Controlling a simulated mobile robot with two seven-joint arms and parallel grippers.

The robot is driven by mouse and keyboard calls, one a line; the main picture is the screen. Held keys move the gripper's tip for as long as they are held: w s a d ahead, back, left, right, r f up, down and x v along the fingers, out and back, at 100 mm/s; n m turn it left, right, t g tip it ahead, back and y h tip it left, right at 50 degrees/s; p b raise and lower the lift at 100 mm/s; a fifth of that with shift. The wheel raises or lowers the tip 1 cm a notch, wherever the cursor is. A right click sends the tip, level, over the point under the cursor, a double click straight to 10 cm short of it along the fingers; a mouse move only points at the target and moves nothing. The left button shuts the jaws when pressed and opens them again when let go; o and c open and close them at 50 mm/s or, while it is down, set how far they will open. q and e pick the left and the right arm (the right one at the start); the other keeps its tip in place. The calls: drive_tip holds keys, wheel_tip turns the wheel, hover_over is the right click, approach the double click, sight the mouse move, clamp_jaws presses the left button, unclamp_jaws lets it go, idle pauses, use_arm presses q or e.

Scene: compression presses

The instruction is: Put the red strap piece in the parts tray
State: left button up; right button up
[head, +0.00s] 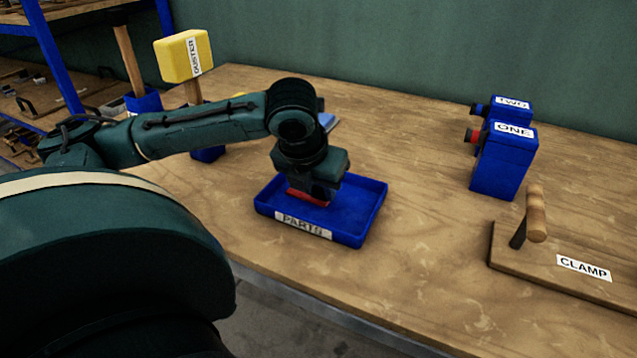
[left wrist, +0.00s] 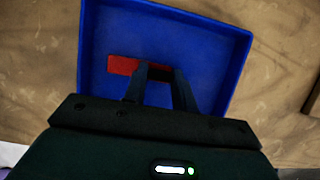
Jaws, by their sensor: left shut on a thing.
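The blue parts tray (head: 372,212) with its PARTS label stands on the table in the head view. It also fills the upper middle of the left wrist view (left wrist: 215,35). The red strap piece (head: 308,197) is inside the tray's outline, under my left gripper (head: 313,193). In the left wrist view the red strap piece (left wrist: 124,65) shows left of and between the fingers of my left gripper (left wrist: 160,72). The fingers are shut on it. I cannot tell whether the piece touches the tray floor. My right gripper is not in view.
Blue boxes labelled ONE (head: 500,165) and TWO (head: 512,103) stand at the right. The CLAMP board (head: 555,262) with a wooden handle lies at front right. The table between tray and boxes is clear.

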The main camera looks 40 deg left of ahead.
use_arm(q)
drive_tip(key=o, duration=0.9)
drive_tip(key=shift+f, duration=0.1)
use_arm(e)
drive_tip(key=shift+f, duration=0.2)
use_arm(q)
drive_tip(key=shift+o, duration=0.2)
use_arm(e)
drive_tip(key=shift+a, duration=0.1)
use_arm(q)
drive_tip(key=shift+r, duration=0.35)
drive_tip(key=p+v, duration=0.4)
drive_tip(key=v, duration=0.7)
drive_tip(key=shift+r, duration=0.3)
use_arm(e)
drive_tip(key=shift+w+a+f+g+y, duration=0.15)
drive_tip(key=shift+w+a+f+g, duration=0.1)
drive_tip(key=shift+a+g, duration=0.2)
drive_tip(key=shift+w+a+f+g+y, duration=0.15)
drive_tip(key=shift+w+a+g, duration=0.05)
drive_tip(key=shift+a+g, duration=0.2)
use_arm(q)
drive_tip(key=shift+s, duration=0.15)
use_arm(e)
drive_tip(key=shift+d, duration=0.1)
